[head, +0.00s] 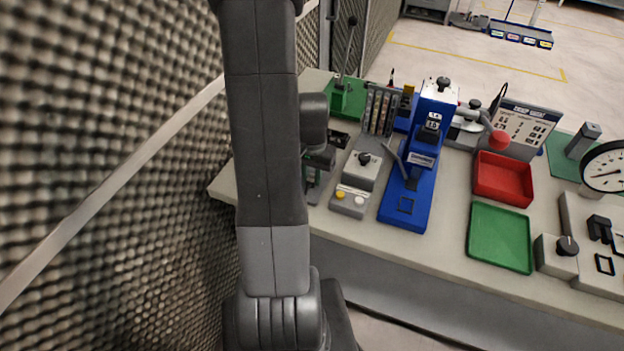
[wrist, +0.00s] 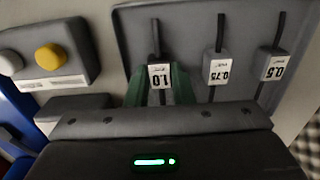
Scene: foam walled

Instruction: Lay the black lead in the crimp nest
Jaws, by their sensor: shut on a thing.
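My gripper (wrist: 160,82) has its green fingers closed on a grey block marked 1.0 (wrist: 160,76). A black lead (wrist: 156,38) runs up from that block, over a grey board (wrist: 186,50). I cannot tell whether the block still touches the board. In the head view my arm hides most of the gripper, and only a green and dark part shows beside it. A blue press (head: 408,192) stands to its right, with a small black square frame on its base. I cannot tell for sure which part is the crimp nest.
Blocks marked 0.75 (wrist: 216,70) and 0.5 (wrist: 273,66), with dark leads, lie beside the held one. A button box (wrist: 48,58) is close by on the left. Red (head: 503,180) and green (head: 499,237) trays are at the right. A foam wall (head: 120,150) flanks my arm.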

